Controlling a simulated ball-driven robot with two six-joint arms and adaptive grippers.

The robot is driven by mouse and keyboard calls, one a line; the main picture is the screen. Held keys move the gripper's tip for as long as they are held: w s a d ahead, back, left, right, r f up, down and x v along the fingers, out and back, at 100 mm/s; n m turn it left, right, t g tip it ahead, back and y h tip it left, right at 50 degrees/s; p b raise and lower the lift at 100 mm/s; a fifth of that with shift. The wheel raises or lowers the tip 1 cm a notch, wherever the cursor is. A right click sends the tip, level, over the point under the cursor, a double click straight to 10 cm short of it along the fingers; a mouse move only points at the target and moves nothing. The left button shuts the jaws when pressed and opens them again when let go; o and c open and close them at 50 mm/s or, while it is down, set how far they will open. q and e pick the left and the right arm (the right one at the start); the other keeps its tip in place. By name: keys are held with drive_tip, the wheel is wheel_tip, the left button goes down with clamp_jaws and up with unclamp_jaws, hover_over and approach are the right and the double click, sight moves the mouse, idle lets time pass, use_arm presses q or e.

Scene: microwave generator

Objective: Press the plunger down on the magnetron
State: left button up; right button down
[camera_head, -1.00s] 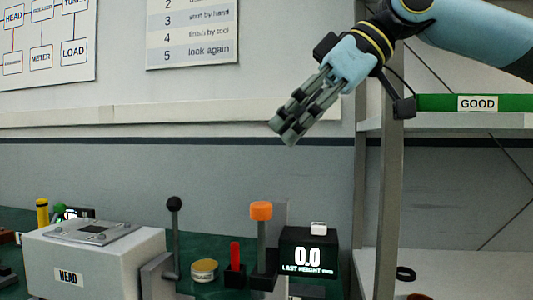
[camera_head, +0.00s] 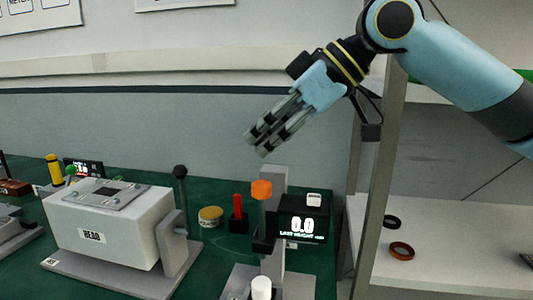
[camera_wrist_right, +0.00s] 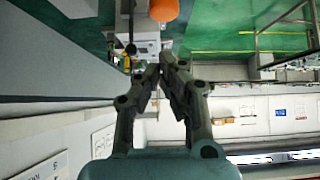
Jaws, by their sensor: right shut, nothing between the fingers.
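An orange-topped plunger (camera_head: 262,190) stands upright on a grey stand beside a black display (camera_head: 303,222) that reads 0.0, LAST HEIGHT. The orange top also shows at the top edge of the wrist view (camera_wrist_right: 164,9). A white cylinder (camera_head: 261,288) stands low on the stand's grey base, cut by the lower frame edge. No part is labelled magnetron, so I cannot tell which it is. My right gripper (camera_head: 258,140) is shut and empty, above the orange top in the picture and apart from it. Its fingertips also show in the wrist view (camera_wrist_right: 168,66). My left gripper is out of view.
A white box labelled HEAD (camera_head: 105,230) with a black-knobbed lever (camera_head: 181,172) stands at left. A shelf post (camera_head: 380,180) rises at right.

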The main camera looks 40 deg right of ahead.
sight(267, 181)
drive_tip(key=shift+s+d+f, duration=0.1)
drive_tip(key=shift+f, duration=1.8)
